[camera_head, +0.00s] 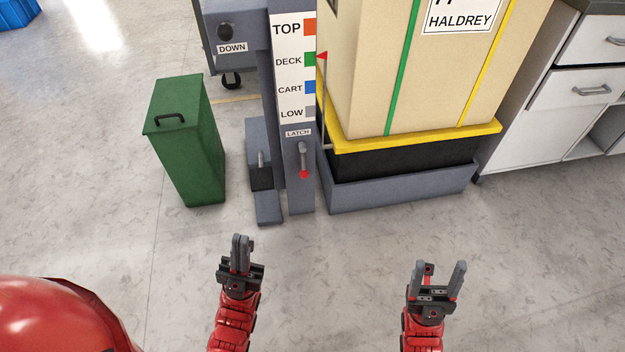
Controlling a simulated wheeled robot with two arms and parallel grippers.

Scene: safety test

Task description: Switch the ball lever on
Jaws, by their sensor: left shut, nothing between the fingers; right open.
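A lever with a red ball end (304,174) is mounted on the grey post (299,202) under a LATCH label (298,133). Its grey arm hangs down, so the red ball is at the bottom. My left gripper (240,238) is shut and empty, in front of the post and lower left of the lever. My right gripper (441,266) is open and empty, lower right of the lever. Neither gripper touches the lever.
A tall beige unit (378,70) on a grey base (405,192) is right of the post. White drawers (575,90) stand at the right. The near floor is clear.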

